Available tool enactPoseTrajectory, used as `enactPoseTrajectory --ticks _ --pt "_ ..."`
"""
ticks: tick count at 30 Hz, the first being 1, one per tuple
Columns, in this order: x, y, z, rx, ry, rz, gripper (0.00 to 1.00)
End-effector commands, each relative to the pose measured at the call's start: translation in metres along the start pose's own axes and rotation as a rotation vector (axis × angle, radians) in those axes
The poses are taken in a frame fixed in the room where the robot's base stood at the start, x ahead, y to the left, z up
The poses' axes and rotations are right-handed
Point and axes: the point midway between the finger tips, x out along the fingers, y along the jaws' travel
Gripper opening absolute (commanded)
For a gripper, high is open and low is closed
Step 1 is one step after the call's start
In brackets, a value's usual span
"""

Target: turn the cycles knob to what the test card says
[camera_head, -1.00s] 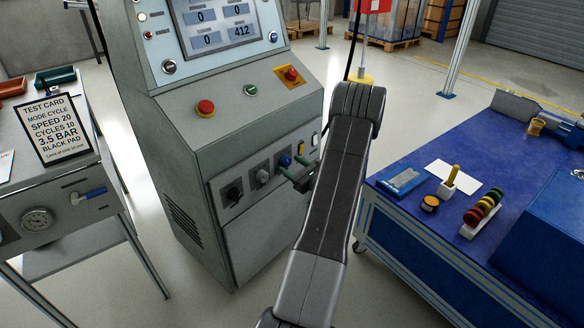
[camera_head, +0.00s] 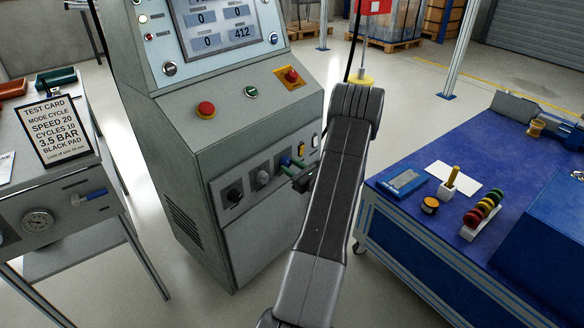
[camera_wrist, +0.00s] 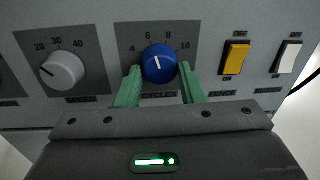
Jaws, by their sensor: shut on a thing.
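The blue cycles knob (camera_wrist: 160,66) is on the grey panel, with a scale of 4, 6, 8 and 10 above it. Its white pointer line points up and slightly left, near the 6. The green fingers of my gripper (camera_wrist: 161,72) stand on either side of the knob, shut on it. In the head view my gripper (camera_head: 292,166) is at the cabinet's lower panel, partly hidden by my arm. The test card (camera_head: 57,129) stands on the left bench and reads mode cycle, speed 20, cycles 10, 3.5 bar, black pad.
A white-grey knob (camera_wrist: 62,71) with a 20-30-40 scale is left of the cycles knob. An amber switch (camera_wrist: 235,58) and a white switch (camera_wrist: 288,57) are to its right. A red button (camera_head: 205,108) is above. A blue table (camera_head: 400,222) stands right of my arm.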

Motion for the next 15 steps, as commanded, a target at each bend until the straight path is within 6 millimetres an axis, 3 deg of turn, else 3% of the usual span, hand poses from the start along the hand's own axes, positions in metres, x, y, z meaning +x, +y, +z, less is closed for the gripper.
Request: enactPoseTrajectory --ticks 15 --pt "-0.0003 0.0006 0.0038 0.433 0.038 0.006 0.12"
